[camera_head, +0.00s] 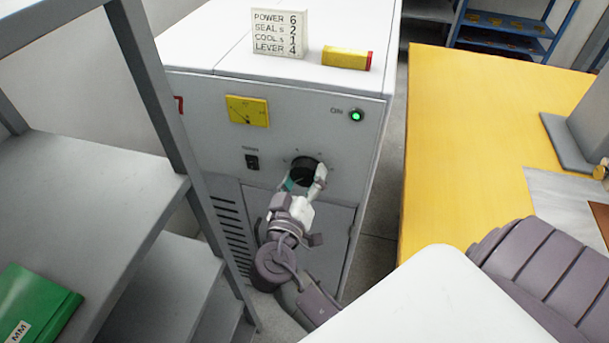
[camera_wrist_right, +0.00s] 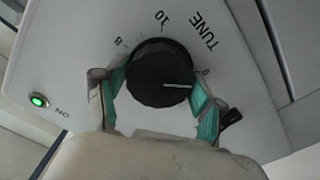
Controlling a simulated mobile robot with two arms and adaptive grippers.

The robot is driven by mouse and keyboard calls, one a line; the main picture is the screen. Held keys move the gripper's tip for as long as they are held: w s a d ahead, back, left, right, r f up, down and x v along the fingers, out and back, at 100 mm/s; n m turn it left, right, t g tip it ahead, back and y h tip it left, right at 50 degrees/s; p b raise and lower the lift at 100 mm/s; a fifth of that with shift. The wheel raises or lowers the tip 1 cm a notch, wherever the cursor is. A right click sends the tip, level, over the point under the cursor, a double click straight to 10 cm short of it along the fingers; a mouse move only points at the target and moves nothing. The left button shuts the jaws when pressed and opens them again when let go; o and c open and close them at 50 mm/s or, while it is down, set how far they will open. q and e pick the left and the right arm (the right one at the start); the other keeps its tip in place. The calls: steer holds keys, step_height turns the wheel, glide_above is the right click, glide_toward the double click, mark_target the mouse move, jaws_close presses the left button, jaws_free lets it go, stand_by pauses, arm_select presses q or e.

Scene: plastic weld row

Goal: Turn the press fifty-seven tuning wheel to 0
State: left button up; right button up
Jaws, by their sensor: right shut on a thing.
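The black tuning wheel (camera_head: 304,170) sits on the front panel of the grey press (camera_head: 300,125). It shows large in the right wrist view (camera_wrist_right: 158,70), under the word TUNE. Its white pointer line points right in that view, close to a mark that looks like 0, partly by a finger pad. Marks 8 and 10 are also readable. My right gripper (camera_head: 304,183) is shut on the wheel, with one teal-padded finger (camera_wrist_right: 207,108) on each side of it. My left gripper is not in view.
A lit green ON lamp (camera_head: 356,116), a yellow gauge (camera_head: 247,111) and a black switch (camera_head: 252,162) are on the panel. A note card (camera_head: 279,33) and a yellow box (camera_head: 347,58) stand on top. Grey shelving (camera_head: 90,180) is left, a yellow table (camera_head: 460,140) right.

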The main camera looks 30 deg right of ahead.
steer(key=shift+n, duration=0.4)
steer(key=o, duration=1.1)
steer(key=v, duration=0.7)
steer(key=shift+a, duration=0.15)
steer(key=shift+s, duration=0.15)
